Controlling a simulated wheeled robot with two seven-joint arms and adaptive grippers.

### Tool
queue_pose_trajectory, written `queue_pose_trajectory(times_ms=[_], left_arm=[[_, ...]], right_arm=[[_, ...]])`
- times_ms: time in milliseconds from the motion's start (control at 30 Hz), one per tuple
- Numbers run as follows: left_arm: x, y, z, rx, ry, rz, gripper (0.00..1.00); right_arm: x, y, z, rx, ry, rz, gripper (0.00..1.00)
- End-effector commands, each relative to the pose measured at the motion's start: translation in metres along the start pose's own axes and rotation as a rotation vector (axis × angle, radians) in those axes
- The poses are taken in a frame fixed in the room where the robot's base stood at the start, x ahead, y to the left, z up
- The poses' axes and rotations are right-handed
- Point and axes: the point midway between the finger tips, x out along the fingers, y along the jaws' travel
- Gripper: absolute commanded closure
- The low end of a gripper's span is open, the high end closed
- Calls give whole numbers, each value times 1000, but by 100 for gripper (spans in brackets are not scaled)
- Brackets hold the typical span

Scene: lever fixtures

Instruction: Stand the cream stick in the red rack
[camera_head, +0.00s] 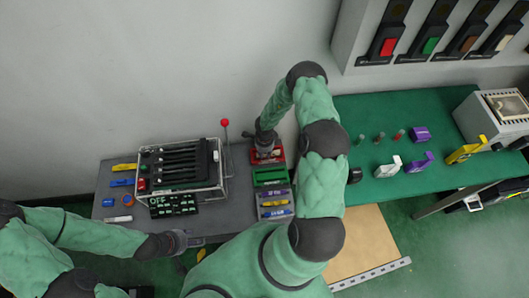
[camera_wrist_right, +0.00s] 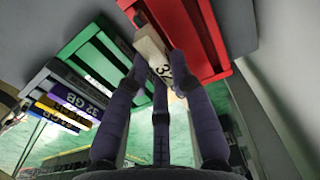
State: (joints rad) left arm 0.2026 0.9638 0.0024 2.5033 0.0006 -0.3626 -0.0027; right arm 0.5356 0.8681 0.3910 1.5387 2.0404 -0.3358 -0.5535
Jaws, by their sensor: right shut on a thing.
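The cream stick (camera_wrist_right: 151,45), with dark printing on its side, is gripped between the fingers of my right gripper (camera_wrist_right: 158,72) in the right wrist view. Its far end overlaps the red rack (camera_wrist_right: 208,42) near the rack's edge; I cannot tell whether it touches or is inside a slot. In the head view my right gripper (camera_head: 266,146) is low over the red rack (camera_head: 280,153) and hides part of it. My left gripper (camera_head: 186,241) is at the table's front edge, away from the racks; its finger opening is unclear.
A green rack (camera_head: 271,178) and a grey rack (camera_head: 262,199) with purple, yellow and blue sticks stand in front of the red rack. A lever box (camera_head: 181,166) with a red-knobbed lever (camera_head: 225,123) is to the left. Loose yellow (camera_head: 125,167) and blue (camera_head: 122,182) sticks lie further left.

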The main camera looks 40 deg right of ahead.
Motion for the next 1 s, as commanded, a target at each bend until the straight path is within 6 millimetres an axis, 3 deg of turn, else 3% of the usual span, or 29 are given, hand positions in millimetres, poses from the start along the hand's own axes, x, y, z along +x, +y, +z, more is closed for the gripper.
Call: queue_pose_trajectory(times_ms=[1000], left_arm=[[-10, 4, 0, 0, 0, 0, 60]], right_arm=[[-1, 0, 0, 1, 0, 0, 100]])
